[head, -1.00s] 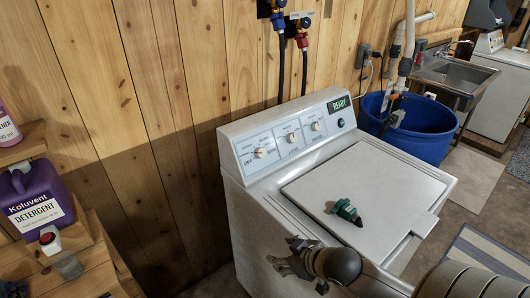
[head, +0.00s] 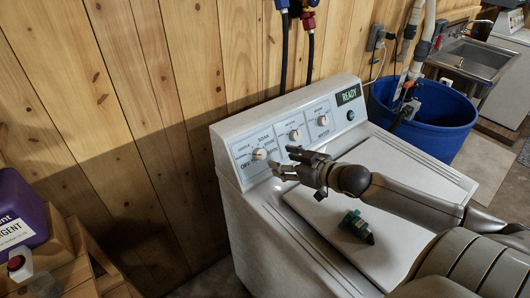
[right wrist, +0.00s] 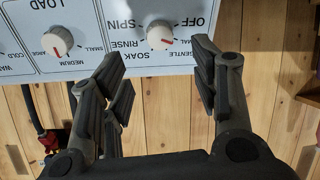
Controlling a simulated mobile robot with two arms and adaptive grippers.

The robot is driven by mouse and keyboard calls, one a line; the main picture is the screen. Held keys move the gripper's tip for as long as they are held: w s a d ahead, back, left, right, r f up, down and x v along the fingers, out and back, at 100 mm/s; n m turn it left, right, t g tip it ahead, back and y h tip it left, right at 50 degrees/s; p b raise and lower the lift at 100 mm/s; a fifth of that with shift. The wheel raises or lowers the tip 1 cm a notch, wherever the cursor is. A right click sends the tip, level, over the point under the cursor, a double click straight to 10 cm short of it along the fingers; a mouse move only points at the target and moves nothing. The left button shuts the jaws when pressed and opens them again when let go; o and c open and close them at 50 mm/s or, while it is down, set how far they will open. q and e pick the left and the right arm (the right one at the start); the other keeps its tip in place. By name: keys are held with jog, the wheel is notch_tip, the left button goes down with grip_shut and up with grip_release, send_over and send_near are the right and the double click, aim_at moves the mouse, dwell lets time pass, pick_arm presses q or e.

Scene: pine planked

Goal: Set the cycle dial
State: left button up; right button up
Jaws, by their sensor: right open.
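The washer's cycle dial (head: 259,154) is the leftmost white knob on the tilted control panel (head: 238,136). In the right wrist view, which is upside down, the cycle dial (right wrist: 160,33) sits among the labels OFF, SPIN, RINSE, SOAK and GENTLE. Its red mark is at the knob's lower right, roughly towards GENTLE. My right gripper (head: 283,160) is open and empty, just to the right of the dial in the head view. In the right wrist view its spread fingers (right wrist: 160,62) are below the dial, one to each side, apart from it. My left gripper is out of view.
The load dial (head: 294,134) and a third knob (head: 323,120) stand to the right, beside a READY display (head: 349,95). A teal-and-black object (head: 355,225) lies on the lid (head: 372,165). Hoses hang behind the panel. A blue tub (head: 440,120) stands right of the washer.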

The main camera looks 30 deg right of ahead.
aim_at(262, 155)
jog(key=p+x, duration=0.1)
jog(key=x, duration=0.5)
jog(key=shift+w, duration=0.35)
jog(key=shift+x, duration=0.9)
jog(key=shift+w+f, duration=0.4)
jog(key=shift+w, duration=0.15)
jog(key=c, duration=1.1)
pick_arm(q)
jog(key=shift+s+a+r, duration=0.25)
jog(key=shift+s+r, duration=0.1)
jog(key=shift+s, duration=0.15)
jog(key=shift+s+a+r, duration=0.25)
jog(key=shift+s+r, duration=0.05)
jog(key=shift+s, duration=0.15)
pick_arm(e)
jog(key=shift+o, duration=0.2)
